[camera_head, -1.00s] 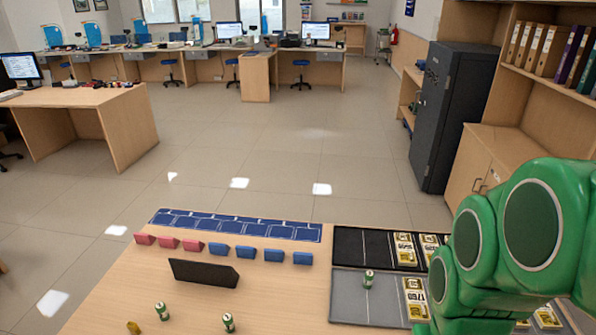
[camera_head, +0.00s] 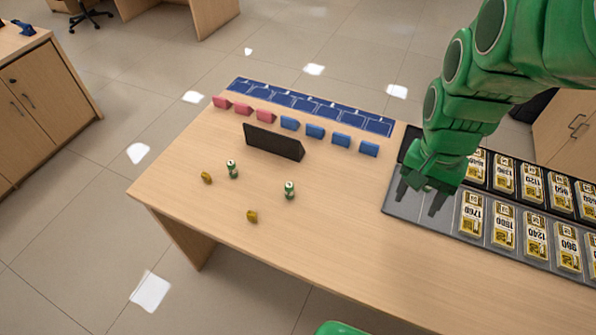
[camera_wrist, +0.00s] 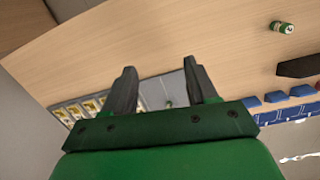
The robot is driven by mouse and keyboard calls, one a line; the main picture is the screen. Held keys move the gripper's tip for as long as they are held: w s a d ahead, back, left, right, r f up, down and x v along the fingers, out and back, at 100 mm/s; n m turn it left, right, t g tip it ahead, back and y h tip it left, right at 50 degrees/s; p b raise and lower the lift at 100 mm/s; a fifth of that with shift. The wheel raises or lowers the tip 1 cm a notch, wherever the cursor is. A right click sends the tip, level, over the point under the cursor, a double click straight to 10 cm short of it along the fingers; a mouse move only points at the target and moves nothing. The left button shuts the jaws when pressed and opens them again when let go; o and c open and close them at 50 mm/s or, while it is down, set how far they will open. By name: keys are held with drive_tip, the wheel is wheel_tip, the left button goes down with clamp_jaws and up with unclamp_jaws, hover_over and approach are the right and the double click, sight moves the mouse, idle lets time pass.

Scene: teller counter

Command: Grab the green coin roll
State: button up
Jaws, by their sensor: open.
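Two green coin rolls stand upright on the counter in the head view, one at the left (camera_head: 232,169) and one nearer the middle (camera_head: 289,190). My gripper (camera_head: 419,198) is open above the left end of the grey tray (camera_head: 399,203), right of both rolls. Another green roll (camera_wrist: 283,27) stands on the wood at the upper right of the wrist view.
Two yellow-brown pieces (camera_head: 207,178) (camera_head: 252,216) are near the rolls. A black block (camera_head: 273,142) stands behind them, then pink (camera_head: 243,110) and blue blocks (camera_head: 315,131) along a blue strip (camera_head: 310,104). Banknote bundles (camera_head: 505,225) fill the tray's right. The counter's front middle is clear.

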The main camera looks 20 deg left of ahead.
drive_tip(key=w+a+f+m, duration=0.1)
drive_tip(key=w+a+f, duration=0.3)
drive_tip(key=a, duration=0.3)
drive_tip(key=w+a+f, duration=0.3)
drive_tip(key=w+a, duration=0.1)
drive_tip(key=a, duration=0.3)
drive_tip(key=m+t, duration=0.1)
hover_over(289, 185)
drive_tip(key=f, duration=1.1)
drive_tip(key=shift+w+d+f, duration=0.25)
drive_tip(key=shift+w, duration=0.05)
drive_tip(key=shift+a+f+m, duration=0.3)
drive_tip(key=shift+f, duration=0.1)
drive_tip(key=shift+s+f, duration=0.15)
drive_tip(key=shift+f, duration=1.75)
drive_tip(key=shift+s+f, duration=0.15)
drive_tip(key=shift+f, duration=1.7)
clamp_jaws()
